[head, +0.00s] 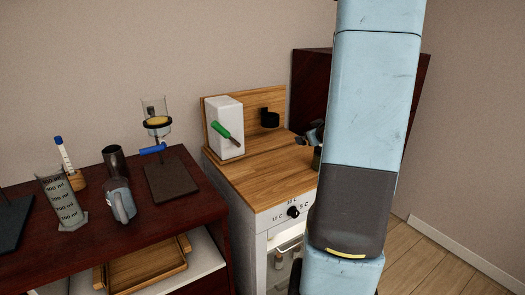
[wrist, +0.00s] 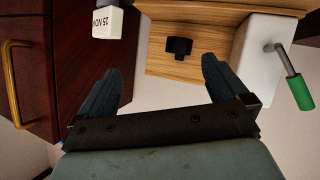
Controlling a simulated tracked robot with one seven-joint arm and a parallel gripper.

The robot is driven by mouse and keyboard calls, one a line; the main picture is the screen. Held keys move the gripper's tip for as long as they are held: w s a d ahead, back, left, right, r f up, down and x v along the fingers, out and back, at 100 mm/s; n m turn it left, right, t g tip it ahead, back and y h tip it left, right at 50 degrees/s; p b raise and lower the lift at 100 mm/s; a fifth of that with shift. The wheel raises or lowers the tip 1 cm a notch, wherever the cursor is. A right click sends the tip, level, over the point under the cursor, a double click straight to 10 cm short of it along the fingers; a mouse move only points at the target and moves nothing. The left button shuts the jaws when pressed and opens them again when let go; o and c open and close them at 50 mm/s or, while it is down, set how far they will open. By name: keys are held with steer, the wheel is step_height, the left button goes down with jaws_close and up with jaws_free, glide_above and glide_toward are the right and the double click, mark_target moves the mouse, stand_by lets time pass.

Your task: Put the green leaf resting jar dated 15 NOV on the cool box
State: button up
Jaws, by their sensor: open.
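The cool box (head: 255,181) is a white cabinet with a wooden top and a temperature dial, in the middle of the head view. A pale tag reading 15 NOV (wrist: 108,22) shows upside down at the top left of the wrist view; what bears it is mostly out of frame. In the head view a dark olive thing (head: 316,159) shows partly behind my arm at the right of the wooden top; I cannot tell whether it is the jar. My gripper (wrist: 160,70) is open, with nothing between its fingers. It is mostly hidden by my arm in the head view.
On the wooden top stand a white block (head: 225,125) with a green handle and a wooden backboard with a black holder (head: 270,118). A dark red cabinet (wrist: 28,75) stands beside it. The left table (head: 120,220) bears a beaker, a jug and a dropper stand. The top's front is clear.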

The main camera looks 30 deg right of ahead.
steer(key=s+a+r+g, duration=0.2)
steer(key=a+r, duration=0.5)
steer(key=a, duration=0.2)
steer(key=s+a+r+g+y, duration=0.2)
steer(key=s+a, duration=0.8)
steer(key=a, duration=0.1)
steer(key=s+a+r+g+y, duration=0.1)
steer(key=s+a+r+g, duration=0.1)
steer(key=s+a, duration=0.9)
steer(key=shift+a+r+m+g+y, duration=0.3)
steer(key=shift+a+r+g+y, duration=0.1)
steer(key=shift+r, duration=0.15)
